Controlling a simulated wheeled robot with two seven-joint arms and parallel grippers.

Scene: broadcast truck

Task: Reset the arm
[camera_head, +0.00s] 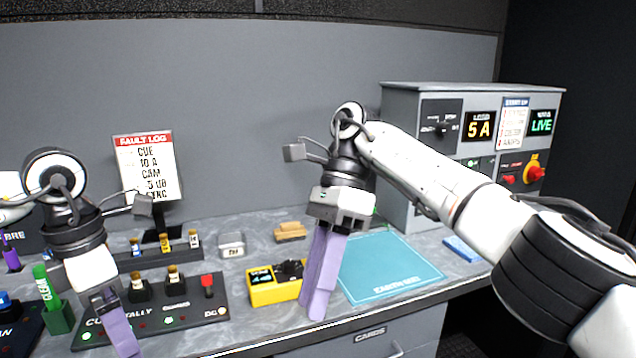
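My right gripper (316,310) hangs from the arm that comes in from the right. Its purple fingers point down and lie together with no clear gap and nothing seen between them. They are in front of the teal mat's left edge, just right of the yellow box. My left gripper (124,345) is at the lower left, in front of the control panel with labelled switches. Its purple fingers overlap in this view, so their opening cannot be told.
The yellow box (268,287) and the teal mat (390,268) lie on the grey bench. The switch panel (190,318) is at left, with a fault log sign (148,168) behind. A grey equipment rack (400,110) stands at the back right. A blue block (461,249) lies near the right edge.

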